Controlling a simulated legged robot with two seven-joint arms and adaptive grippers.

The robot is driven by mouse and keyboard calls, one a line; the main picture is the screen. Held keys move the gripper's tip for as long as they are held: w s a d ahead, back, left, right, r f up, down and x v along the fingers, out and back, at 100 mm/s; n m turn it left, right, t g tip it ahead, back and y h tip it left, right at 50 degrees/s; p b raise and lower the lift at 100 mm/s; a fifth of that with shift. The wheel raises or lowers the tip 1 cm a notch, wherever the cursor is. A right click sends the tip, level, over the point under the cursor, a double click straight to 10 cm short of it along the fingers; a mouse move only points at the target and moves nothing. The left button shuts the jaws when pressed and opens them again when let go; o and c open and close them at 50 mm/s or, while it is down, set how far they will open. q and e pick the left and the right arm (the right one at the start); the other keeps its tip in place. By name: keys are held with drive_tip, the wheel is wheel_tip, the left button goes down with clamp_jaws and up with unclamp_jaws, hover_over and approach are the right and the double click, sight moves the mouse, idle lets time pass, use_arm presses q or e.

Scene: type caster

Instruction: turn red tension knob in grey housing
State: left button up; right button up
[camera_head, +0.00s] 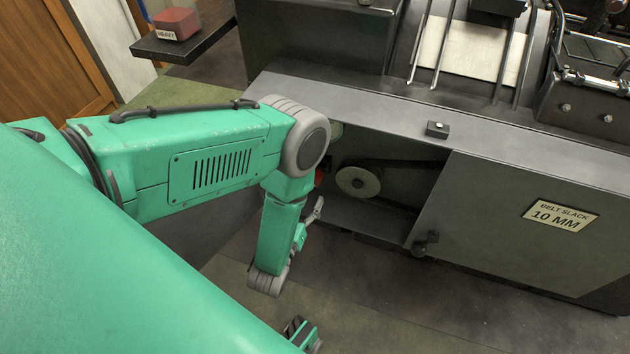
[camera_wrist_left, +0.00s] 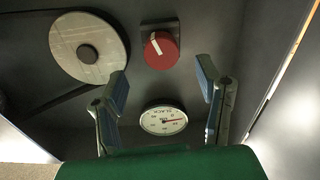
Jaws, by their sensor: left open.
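The red tension knob (camera_wrist_left: 161,50) is round with a white pointer mark slanting to the upper left. It sits on the dark grey housing wall (camera_wrist_left: 215,28) in the left wrist view. In the head view only a small red piece (camera_head: 319,178) shows behind my arm. My left gripper (camera_wrist_left: 163,72) is open and empty, its fingers either side of the line to the knob and apart from it. In the head view its finger (camera_head: 318,209) shows beside the recess. A round slack gauge (camera_wrist_left: 163,120) with a red needle lies below the knob.
A pale pulley (camera_head: 358,181) with a belt is in the open recess. A cover panel (camera_head: 520,220) labelled "BELT SLACK 10 MM" stands right of it. A red block (camera_head: 177,23) marked "HEAVY" rests on a dark shelf. A green-and-black part of mine shows at the bottom edge.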

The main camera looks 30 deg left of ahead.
sight(314, 177)
use_arm(q)
drive_tip(key=b+x, duration=0.5)
drive_tip(key=x, duration=0.2)
drive_tip(key=shift+w+f, duration=0.15)
drive_tip(key=shift+w+a, duration=0.15)
drive_tip(key=shift+w, duration=0.3)
drive_tip(key=c, duration=1.2)
